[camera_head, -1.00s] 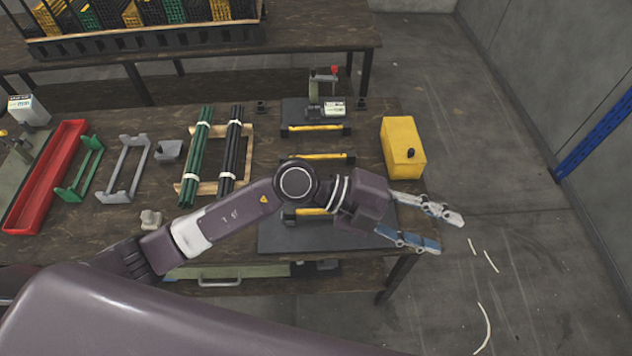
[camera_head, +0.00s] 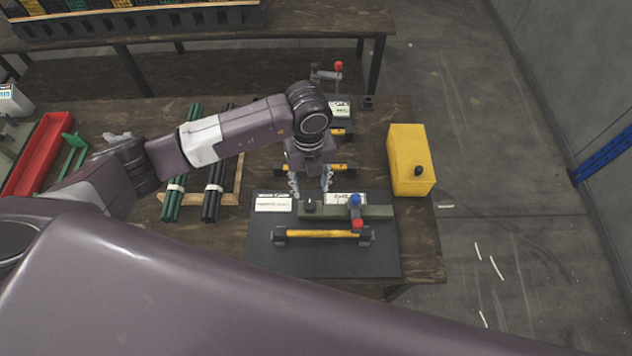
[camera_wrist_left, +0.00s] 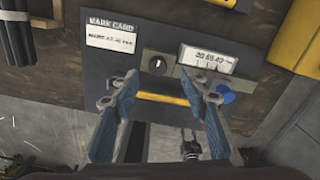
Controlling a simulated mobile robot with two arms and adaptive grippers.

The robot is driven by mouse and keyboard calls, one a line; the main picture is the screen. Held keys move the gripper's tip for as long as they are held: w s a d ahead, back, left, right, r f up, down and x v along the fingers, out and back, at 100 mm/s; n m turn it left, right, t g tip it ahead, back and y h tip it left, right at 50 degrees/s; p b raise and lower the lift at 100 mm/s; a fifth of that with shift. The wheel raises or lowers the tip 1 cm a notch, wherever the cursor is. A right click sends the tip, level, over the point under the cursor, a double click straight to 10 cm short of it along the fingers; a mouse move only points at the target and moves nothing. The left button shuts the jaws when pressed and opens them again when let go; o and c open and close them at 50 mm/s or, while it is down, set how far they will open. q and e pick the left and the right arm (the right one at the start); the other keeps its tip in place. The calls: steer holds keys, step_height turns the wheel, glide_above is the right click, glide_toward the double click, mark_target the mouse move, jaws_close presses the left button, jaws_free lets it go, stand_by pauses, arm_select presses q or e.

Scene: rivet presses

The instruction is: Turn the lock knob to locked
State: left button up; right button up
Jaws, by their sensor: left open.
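A small black knob (camera_head: 310,205) sits on a green-grey fixture (camera_head: 385,211) on the black mat. In the left wrist view the knob (camera_wrist_left: 157,64) is round and dark with a white pointer line. My left gripper (camera_head: 310,187) is open and points down just behind the knob, apart from it as far as I can tell. In the left wrist view the blue fingers (camera_wrist_left: 158,77) are spread to either side below the knob, with nothing between them. My right gripper is not in view.
A blue knob (camera_head: 355,200), a red knob (camera_head: 358,224) and a yellow bar (camera_head: 320,234) lie close by. A white mark card (camera_head: 273,204) is left of the knob. A yellow box (camera_head: 407,149) stands to the right.

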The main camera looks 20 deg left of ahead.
mark_target(310, 204)
arm_select(q)
steer(key=shift+s+f, duration=0.15)
steer(key=shift+f, duration=0.05)
steer(key=f+p, duration=0.1)
steer(key=f, duration=0.1)
steer(key=s+f, duration=0.1)
steer(key=f, duration=0.1)
steer(key=shift+s+f+p, duration=0.1)
steer(key=shift+f+p, duration=0.2)
steer(key=shift+p, duration=0.1)
steer(key=shift+w+f, duration=0.25)
steer(key=shift+f, duration=0.9)
jaws_close()
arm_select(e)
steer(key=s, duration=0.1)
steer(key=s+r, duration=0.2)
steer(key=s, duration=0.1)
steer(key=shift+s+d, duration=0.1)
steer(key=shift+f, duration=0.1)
